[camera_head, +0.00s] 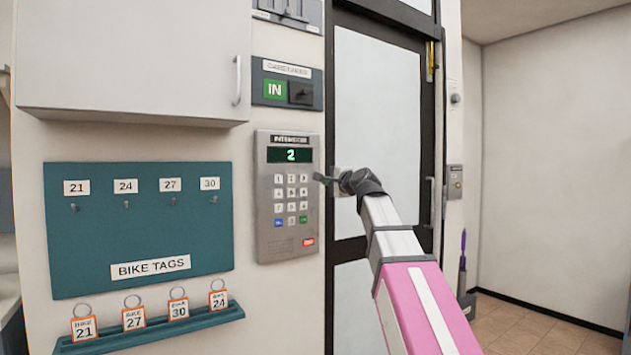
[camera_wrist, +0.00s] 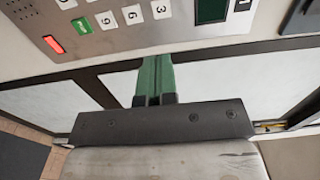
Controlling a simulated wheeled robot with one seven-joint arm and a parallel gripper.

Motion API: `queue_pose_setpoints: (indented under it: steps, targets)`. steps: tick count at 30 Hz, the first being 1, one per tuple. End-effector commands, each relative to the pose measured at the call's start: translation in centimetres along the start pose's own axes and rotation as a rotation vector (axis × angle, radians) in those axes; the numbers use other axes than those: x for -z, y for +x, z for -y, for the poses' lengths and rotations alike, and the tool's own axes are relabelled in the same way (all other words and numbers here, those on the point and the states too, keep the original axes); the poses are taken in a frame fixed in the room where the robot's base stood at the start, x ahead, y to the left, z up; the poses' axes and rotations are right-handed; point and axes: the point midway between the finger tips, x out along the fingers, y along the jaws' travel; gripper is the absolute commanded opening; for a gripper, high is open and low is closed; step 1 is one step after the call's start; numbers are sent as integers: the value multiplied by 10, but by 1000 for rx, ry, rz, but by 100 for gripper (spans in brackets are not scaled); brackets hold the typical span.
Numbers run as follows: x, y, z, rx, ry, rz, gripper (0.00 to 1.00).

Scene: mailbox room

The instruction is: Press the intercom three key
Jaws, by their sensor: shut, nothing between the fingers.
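The grey intercom panel (camera_head: 268,235) is on the wall beside the door, with a green "2" on its dark display (camera_head: 290,155). Its three key (camera_head: 304,178) is the right key of the top row. In the wrist view the three key (camera_wrist: 162,9) shows at the top, beside the six key (camera_wrist: 133,14). My gripper (camera_head: 318,177) is shut and empty, just right of the panel at about the three key's height. In the wrist view its green fingertips (camera_wrist: 155,57) are by the panel's edge, apart from the three key. Their depth from the panel is hard to tell.
A white cabinet (camera_head: 130,55) juts out at upper left. A teal bike tags board (camera_head: 100,235) and a ledge (camera_head: 150,335) with several tags are at left. A black-framed door (camera_head: 375,100) stands behind my arm.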

Motion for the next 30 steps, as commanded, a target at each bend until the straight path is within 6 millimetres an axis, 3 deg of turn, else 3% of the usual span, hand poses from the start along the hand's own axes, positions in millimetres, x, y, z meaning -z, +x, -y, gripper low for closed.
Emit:
queue_pose_setpoints:
  steps: [14,30]
  targets:
    - [0,4,0,0,0,1,0]
    - [1,97,1,-1,0,1,0]
